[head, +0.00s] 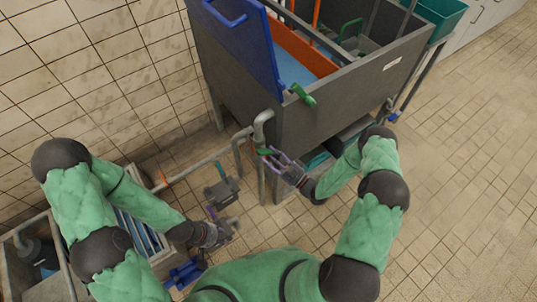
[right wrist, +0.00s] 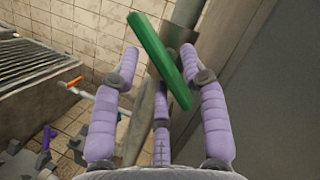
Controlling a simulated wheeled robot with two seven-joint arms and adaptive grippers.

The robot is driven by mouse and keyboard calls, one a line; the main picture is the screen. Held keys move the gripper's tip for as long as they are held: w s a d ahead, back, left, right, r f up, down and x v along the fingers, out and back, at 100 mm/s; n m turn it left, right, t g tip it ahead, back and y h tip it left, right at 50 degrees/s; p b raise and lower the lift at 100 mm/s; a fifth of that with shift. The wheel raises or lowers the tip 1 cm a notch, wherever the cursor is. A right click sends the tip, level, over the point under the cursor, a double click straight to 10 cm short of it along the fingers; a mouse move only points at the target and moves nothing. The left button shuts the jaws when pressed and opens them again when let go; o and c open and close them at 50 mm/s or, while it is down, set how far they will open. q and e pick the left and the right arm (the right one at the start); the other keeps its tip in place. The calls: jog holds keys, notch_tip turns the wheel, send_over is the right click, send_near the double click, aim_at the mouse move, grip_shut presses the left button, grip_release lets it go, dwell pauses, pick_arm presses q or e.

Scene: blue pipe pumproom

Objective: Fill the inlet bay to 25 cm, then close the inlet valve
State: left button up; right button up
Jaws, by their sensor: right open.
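A grey tank (head: 330,115) stands at the upper middle of the head view. Blue water or a blue floor (head: 292,68) shows in its near bay; I cannot read a level. A green lever (head: 264,152), apparently the inlet valve's, sits on the pipe at the tank's near left corner. It also shows in the right wrist view (right wrist: 160,60), slanted across the pipe. My right gripper (head: 278,160) is open, its purple fingers (right wrist: 160,95) spread on both sides of the lever, not closed on it. My left gripper (head: 225,230) hangs low, away from the tank; its opening is unclear.
An orange divider (head: 303,50) and a raised blue panel (head: 235,40) are at the tank. Another green handle (head: 303,95) is on its rim. A grey device with a teal lever (head: 220,170) and an orange lever (head: 163,178) are at left. The tiled floor at right is clear.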

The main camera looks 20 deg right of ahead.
jog(key=v, duration=1)
jog(key=shift+s+d, duration=0.2)
jog(key=shift+s, duration=0.15)
jog(key=shift+f, duration=0.15)
